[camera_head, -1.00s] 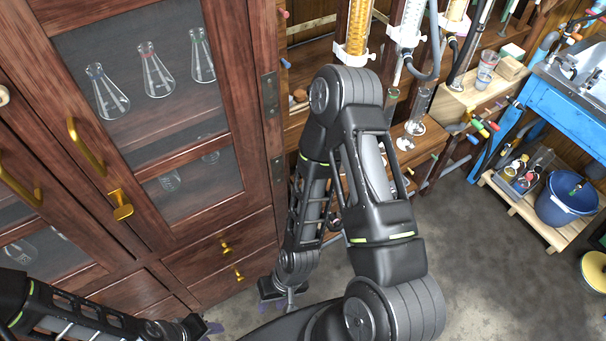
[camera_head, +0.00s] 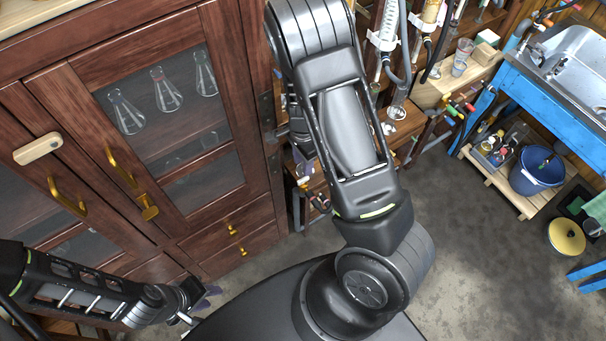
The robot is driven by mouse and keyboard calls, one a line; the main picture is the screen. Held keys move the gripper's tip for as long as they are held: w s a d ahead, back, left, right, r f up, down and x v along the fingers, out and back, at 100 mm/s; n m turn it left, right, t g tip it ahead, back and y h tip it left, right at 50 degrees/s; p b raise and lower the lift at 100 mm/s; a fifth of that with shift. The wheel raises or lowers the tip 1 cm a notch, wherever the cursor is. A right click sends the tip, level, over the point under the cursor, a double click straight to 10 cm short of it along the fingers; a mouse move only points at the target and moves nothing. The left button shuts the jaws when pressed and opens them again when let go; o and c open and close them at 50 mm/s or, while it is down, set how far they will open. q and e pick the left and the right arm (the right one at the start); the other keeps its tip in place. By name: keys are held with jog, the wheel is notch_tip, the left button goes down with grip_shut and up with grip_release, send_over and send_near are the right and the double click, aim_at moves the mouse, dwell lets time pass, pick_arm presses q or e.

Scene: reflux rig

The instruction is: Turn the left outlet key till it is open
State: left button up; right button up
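No left outlet key can be made out for certain; my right arm covers part of the rig. Small coloured handles, a red one (camera_head: 451,109) and a green one (camera_head: 457,102) among them, stick out at the bench's right end. My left gripper (camera_head: 198,303) is low at the left, in front of the cabinet drawers and far from these handles; its finger gap is unclear. My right gripper (camera_head: 303,168) is mostly hidden behind my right upper arm, with only a bit of purple showing beside the cabinet's right edge.
A wooden cabinet (camera_head: 225,110) with glass doors and brass handles fills the left. Glass columns (camera_head: 386,25) with hoses stand at the top middle. A blue sink bench (camera_head: 545,95) is at the right, with a blue bucket (camera_head: 537,170) on a low pallet.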

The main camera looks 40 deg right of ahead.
aim_at(303, 179)
jog(key=shift+f, duration=3.95)
grip_shut()
